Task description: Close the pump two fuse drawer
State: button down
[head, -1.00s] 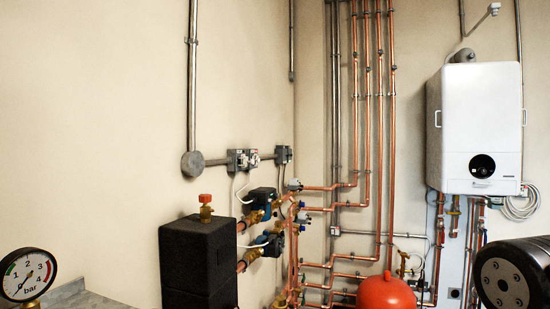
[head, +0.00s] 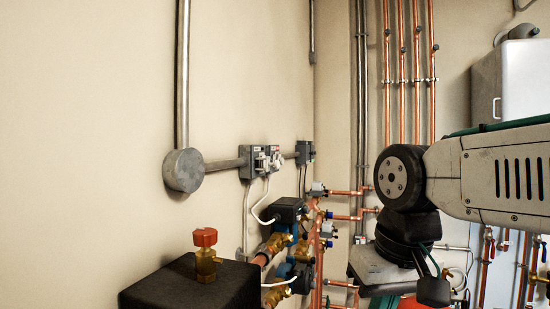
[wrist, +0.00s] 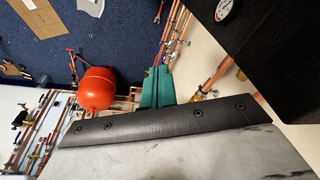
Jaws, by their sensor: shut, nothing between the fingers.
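Small grey electrical boxes with pale fronts sit on the left wall on a horizontal conduit: a close pair (head: 262,161) and a single box (head: 305,152) farther along. Their labels are too small to read, so I cannot tell which is pump two's fuse drawer or how far any drawer stands out. My gripper (wrist: 157,88) shows in the wrist view as two teal fingers, shut together and empty. It is apart from the boxes, which I cannot make out in the wrist view. In the head view my arm is at the right, and the fingertips are not visible.
A black block with a red-capped brass valve (head: 206,255) stands at the lower left. Pumps and copper pipes (head: 290,215) lie below the boxes. A round grey junction box (head: 183,171) is left of them. A red vessel (wrist: 97,88) shows in the wrist view.

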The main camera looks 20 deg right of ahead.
aim_at(273, 164)
jog(key=w+d+r+m+t+y, duration=0.1)
jog(key=w+r+m+t, duration=0.1)
jog(key=w+r, duration=1.05)
jog(key=w+r+m+t, duration=0.3)
jog(key=w+r, duration=0.7)
jog(key=r, duration=0.6)
jog(key=w+a+f, duration=0.4)
jog(key=w+f, duration=0.3)
jog(key=w, duration=0.1)
jog(key=shift+a+f, duration=0.25)
